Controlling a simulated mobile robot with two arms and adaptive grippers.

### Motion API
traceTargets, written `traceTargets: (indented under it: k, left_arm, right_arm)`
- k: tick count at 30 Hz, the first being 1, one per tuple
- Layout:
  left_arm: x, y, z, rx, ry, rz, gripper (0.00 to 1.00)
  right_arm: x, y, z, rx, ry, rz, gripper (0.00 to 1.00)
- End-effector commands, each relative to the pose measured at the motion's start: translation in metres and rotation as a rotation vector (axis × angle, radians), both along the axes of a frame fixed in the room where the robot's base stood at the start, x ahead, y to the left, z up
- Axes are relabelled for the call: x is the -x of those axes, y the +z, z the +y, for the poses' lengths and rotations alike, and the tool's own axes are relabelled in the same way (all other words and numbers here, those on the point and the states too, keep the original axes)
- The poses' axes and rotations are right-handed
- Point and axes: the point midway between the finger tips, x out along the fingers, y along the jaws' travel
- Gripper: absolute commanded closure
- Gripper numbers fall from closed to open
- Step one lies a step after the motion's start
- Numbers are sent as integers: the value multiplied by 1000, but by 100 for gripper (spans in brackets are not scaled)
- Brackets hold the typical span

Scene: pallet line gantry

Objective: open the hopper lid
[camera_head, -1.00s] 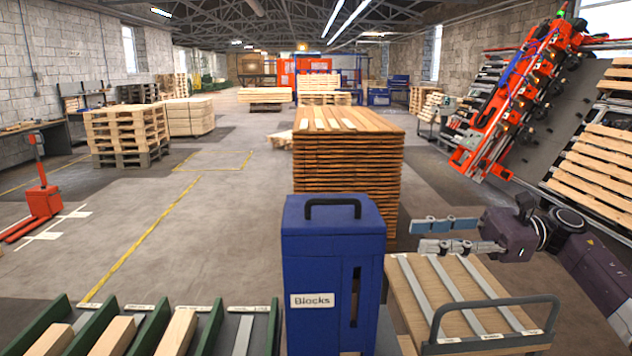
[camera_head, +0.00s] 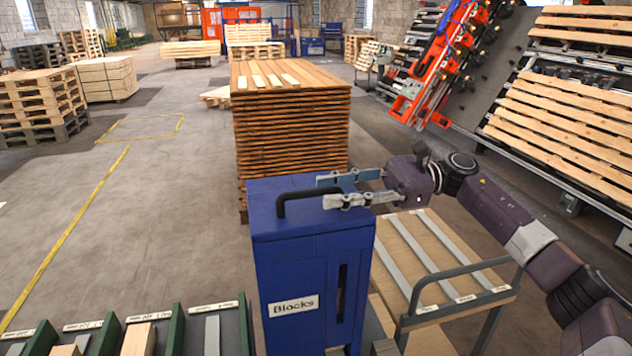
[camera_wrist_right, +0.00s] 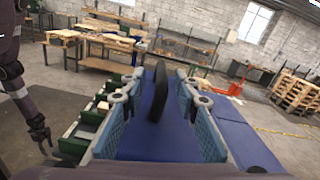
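The blue hopper (camera_head: 315,270), labelled "Blocks", stands upright in front of me. Its flat lid (camera_head: 270,222) is closed and carries a black bar handle (camera_head: 310,192). My right gripper (camera_head: 320,190) reaches in from the right over the lid, its two fingers apart at the handle. In the right wrist view the handle (camera_wrist_right: 158,92) stands between the open fingers, with space on both sides. I cannot tell whether either finger touches it. My left gripper is outside the head view; what seems to be it (camera_wrist_right: 40,138) hangs at the left of the right wrist view, too small to read.
A cart (camera_head: 410,265) with a wooden deck and metal strips stands right of the hopper, below my right arm. A tall stack of boards (camera_head: 290,130) is just behind the hopper. Green-walled block bins (camera_head: 175,335) lie at front left. The floor (camera_head: 185,200) beyond them is clear.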

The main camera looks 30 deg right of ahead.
Motion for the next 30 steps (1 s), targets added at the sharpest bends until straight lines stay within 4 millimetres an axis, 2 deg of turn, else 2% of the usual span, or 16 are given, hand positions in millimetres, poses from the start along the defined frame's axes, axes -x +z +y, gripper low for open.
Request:
traceTargets:
  k: [1, 6, 17, 25, 30]
  left_arm:
    - [-1, 10, -1, 1, 0, -2, 60]
    - [-5, 19, -2, 3, 0, -10, 60]
    - [-10, 20, -2, 4, 1, -17, 60]
    - [-9, 20, -1, 2, 2, -14, 60]
    - [-8, 20, -1, 2, 3, -12, 60]
  right_arm:
    - [-1, 4, 9, 0, 4, 1, 71]
    - [-6, 2, 26, -1, 1, 1, 71]
    - [-8, 0, 32, -1, 0, 0, 71]
    - [-8, 0, 31, -1, -1, 0, 99]
    - [-8, 0, 31, -1, -1, -1, 100]
